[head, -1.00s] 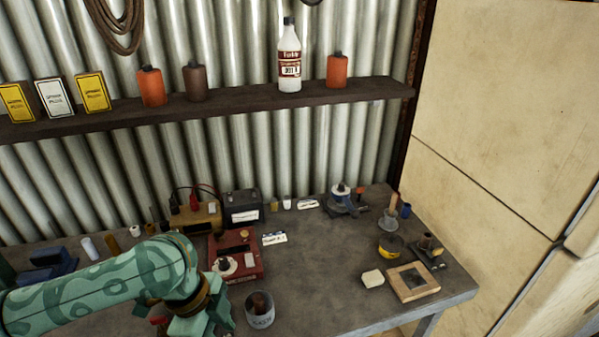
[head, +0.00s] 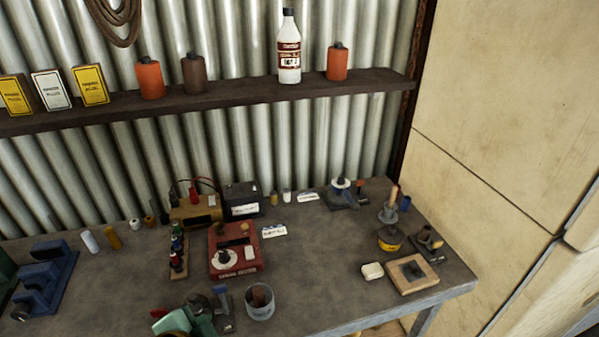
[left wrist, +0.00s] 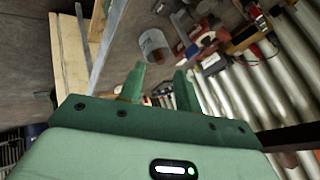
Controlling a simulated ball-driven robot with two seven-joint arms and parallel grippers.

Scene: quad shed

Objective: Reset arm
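My left gripper (left wrist: 160,88) shows in the left wrist view, with its two green fingers apart and nothing visible between them. A grey tin (left wrist: 155,45) stands on the bench beyond the fingertips, apart from them. My right gripper is in neither view.
The bench (head: 320,260) holds a red box-shaped device (head: 238,262), the grey tin (head: 260,303), a blue stand (head: 42,285), a wooden frame (head: 412,275) and a yellow tin (head: 390,238). A shelf (head: 220,103) hangs above.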

